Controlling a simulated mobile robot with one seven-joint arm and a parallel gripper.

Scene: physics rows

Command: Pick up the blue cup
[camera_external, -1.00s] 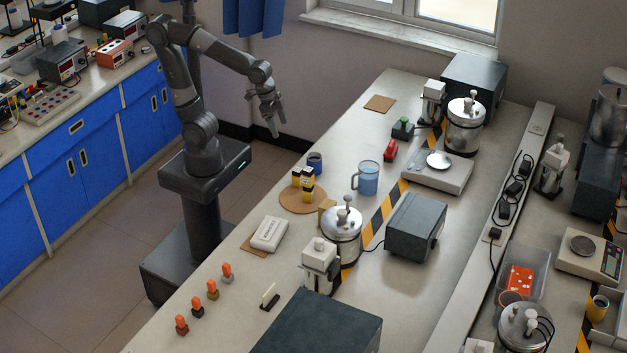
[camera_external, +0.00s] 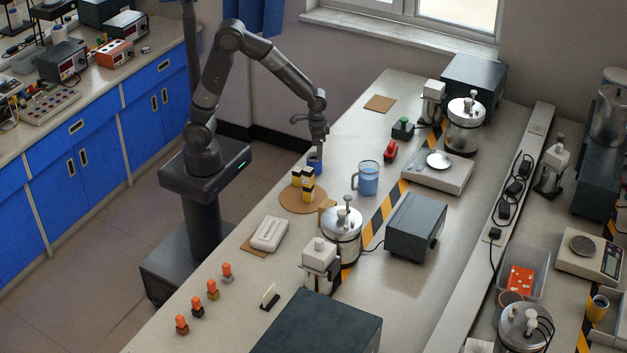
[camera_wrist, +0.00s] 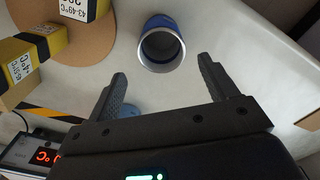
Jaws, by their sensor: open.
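The blue cup (camera_external: 314,166) stands upright on the workbench near its left edge, beside a round brown board, and my arm partly hides it in the external view. In the wrist view the blue cup (camera_wrist: 162,44) shows its pale rim and dark, empty-looking inside. My gripper (camera_external: 317,148) is just above the cup, pointing down. In the wrist view my gripper (camera_wrist: 163,75) is open, its two fingers spread apart, with the cup ahead of the gap between them. Nothing is between the fingers. Contact with the cup is not visible.
Yellow-and-black blocks (camera_external: 303,183) stand on the round brown board (camera_external: 290,203) close by. A larger blue mug (camera_external: 367,178) is to the right of the cup. Bench beyond the cup is clear.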

